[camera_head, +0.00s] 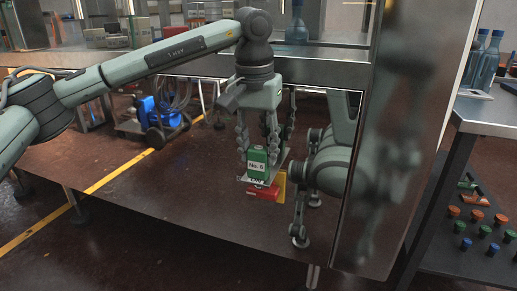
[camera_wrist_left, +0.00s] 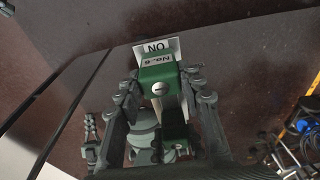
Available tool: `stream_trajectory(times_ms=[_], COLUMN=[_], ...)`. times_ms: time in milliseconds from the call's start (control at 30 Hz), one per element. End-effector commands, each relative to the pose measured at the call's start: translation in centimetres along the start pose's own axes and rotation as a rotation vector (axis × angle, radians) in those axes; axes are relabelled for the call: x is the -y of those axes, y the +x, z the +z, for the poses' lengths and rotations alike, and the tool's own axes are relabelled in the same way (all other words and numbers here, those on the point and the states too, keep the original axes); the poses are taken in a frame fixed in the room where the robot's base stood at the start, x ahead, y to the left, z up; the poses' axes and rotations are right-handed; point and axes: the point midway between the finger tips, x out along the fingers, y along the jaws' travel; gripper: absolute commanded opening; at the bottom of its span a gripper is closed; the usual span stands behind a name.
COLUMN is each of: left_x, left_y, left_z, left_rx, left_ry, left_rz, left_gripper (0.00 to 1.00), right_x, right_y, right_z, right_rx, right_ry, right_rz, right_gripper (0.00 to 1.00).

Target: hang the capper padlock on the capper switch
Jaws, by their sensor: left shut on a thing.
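The green padlock labelled "No. 6" (camera_head: 257,164) hangs in my left gripper (camera_head: 266,150), which is shut on it. In the left wrist view the padlock (camera_wrist_left: 158,72) sits between the fingers (camera_wrist_left: 165,90). The red switch (camera_head: 262,193) with its yellow plate (camera_head: 280,187) shows just below the padlock in the head view. Whether the shackle touches the switch is hidden. My right gripper (camera_head: 303,180) is close on the right, its fingers spread apart, and looks empty.
A steel post (camera_head: 390,150) stands right of the grippers, and a steel beam (camera_head: 320,70) runs above them. A dark side table (camera_head: 485,125) with blue bottles (camera_head: 483,62) is at far right. A blue machine (camera_head: 155,112) stands behind at left.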

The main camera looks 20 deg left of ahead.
Motion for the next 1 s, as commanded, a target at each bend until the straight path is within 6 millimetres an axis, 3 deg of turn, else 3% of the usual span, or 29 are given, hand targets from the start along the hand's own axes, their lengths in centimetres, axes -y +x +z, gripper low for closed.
stream_trajectory(times_ms=[367,400,600,867,1000], left_x=[0.00,0.01,0.00,0.00,-0.04], left_y=[0.18,0.19,0.19,0.17,-0.77], left_z=[0.02,0.03,0.03,0.03,-0.04], left_rx=[0.000,0.000,0.000,0.000,-0.002], left_ry=[0.000,0.000,0.000,0.000,0.000], left_rz=[0.000,0.000,0.000,0.000,0.001], left_gripper=[0.00,0.38,0.61,0.61,0.61], right_x=[-0.03,-0.03,-0.02,0.04,0.04], right_y=[0.05,0.05,0.05,0.03,0.03], right_z=[0.09,0.09,0.10,0.17,0.14], right_rx=[0.001,0.001,0.001,0.001,0.001], right_ry=[-0.002,-0.002,-0.002,0.001,0.001], right_rz=[0.000,0.000,0.000,0.000,0.000], right_gripper=[0.00,0.00,0.00,0.00,0.00])
